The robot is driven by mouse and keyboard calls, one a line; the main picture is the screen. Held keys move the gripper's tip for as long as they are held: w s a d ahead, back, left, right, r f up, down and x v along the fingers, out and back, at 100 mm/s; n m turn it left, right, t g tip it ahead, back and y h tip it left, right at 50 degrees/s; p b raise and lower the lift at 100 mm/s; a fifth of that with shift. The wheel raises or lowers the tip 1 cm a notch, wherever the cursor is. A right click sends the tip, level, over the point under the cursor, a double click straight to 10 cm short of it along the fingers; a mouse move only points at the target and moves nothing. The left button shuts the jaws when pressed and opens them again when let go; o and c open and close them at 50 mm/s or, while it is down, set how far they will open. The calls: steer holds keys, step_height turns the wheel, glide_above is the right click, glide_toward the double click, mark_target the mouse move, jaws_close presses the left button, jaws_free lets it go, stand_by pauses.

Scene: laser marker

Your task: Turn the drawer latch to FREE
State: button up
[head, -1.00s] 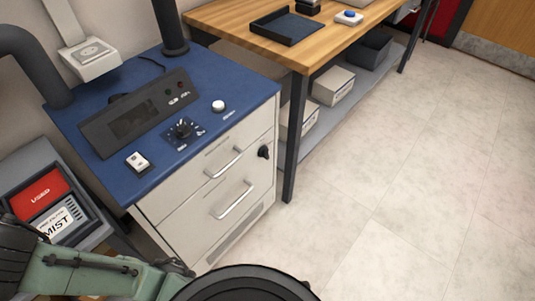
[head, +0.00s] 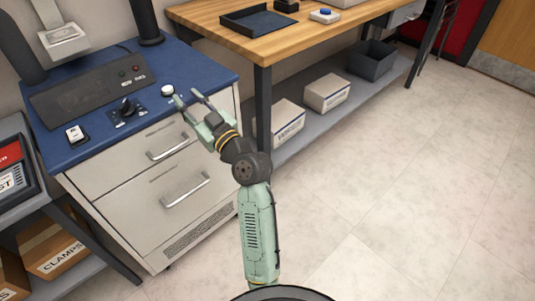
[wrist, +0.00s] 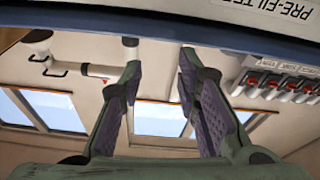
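The drawer latch is not visible now; my gripper and arm cover the right side of the cabinet front (head: 130,172), where a dark latch knob showed earlier. Its current setting cannot be read. My gripper (head: 185,96) is at the right front edge of the blue worktop, its fingers pointing up and to the left, close to the white button (head: 167,90). In the wrist view my gripper (wrist: 159,62) has its two fingers apart with nothing between them. The latch does not show in the wrist view.
The cabinet has an upper drawer handle (head: 167,147) and a lower drawer handle (head: 186,190). A black dial (head: 128,107) and a white switch (head: 76,134) sit on the worktop. A wooden bench (head: 283,44) stands at right. The floor (head: 400,190) in front is clear.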

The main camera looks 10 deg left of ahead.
steer(key=d+f+m+g+h+b, duration=0.1)
steer(key=d+f, duration=0.6)
steer(key=f, duration=0.4)
steer(key=d+f+g+h+b, duration=0.1)
steer(key=d+f, duration=0.6)
steer(key=f, duration=0.4)
steer(key=p+x, duration=0.2)
steer(key=x, duration=0.8)
steer(key=shift+w+a+r, duration=0.15)
steer(key=shift+w+r, duration=0.1)
steer(key=shift+r, duration=0.05)
jaws_close()
